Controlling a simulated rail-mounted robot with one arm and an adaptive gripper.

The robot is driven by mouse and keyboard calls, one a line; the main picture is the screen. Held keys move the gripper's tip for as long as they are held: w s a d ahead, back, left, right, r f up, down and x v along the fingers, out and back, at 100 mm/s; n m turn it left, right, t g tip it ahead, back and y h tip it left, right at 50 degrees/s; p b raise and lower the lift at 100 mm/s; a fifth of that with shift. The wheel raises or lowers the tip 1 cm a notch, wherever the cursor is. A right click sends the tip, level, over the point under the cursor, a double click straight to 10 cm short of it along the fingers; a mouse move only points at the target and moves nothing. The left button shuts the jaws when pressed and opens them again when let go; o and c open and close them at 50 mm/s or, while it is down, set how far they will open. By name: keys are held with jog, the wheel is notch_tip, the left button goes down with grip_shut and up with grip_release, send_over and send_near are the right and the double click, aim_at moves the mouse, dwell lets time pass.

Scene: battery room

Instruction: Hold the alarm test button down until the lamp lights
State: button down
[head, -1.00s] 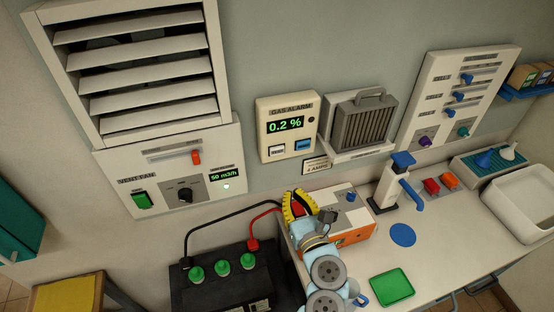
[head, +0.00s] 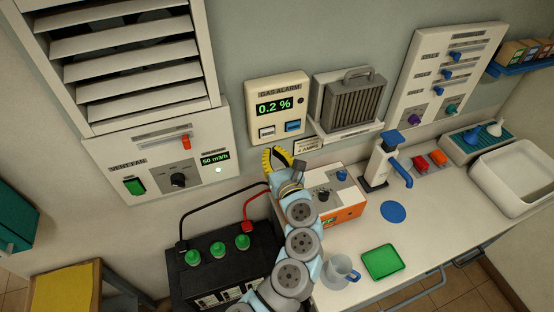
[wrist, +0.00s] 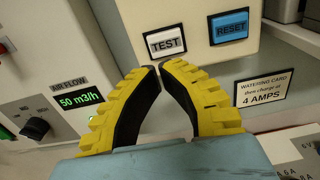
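The gas alarm (head: 278,88) is a cream box on the wall with a green 0.2 % readout. Its white TEST button (head: 267,132) sits lower left, beside the blue RESET button (head: 293,126). A small round lamp (head: 301,100) right of the readout looks dark. My gripper (head: 277,150) is just below the alarm, with yellow-and-black fingers. In the wrist view, its fingertips (wrist: 158,66) come together, holding nothing, just below the TEST button (wrist: 166,43). The button's face is fully visible; whether the tips touch the box is unclear. RESET (wrist: 229,27) is to the right.
The vent fan panel (head: 206,184) is left of the alarm, reading 50 m3/h. A grey heater-like unit (head: 348,108) and the watering card (wrist: 262,88) are to the right. A charger (head: 345,212) and black battery (head: 225,265) with cables are below.

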aim_at(265, 137)
jog(key=shift+x, duration=2.55)
jog(key=shift+w+p, duration=0.15)
jog(key=shift+p, duration=0.15)
jog(key=shift+w, duration=0.15)
jog(key=shift+w+a, duration=0.25)
jog(key=shift+w, duration=0.2)
jog(key=shift+f, duration=0.1)
jog(key=shift+a, duration=0.1)
jog(key=shift+s+d+p, duration=0.25)
jog(key=shift+s+p, duration=0.4)
jog(key=shift+p, duration=0.05)
jog(key=v, duration=1.2)
jog(key=shift+s+d+b, duration=0.25)
jog(key=shift+s+b, duration=0.05)
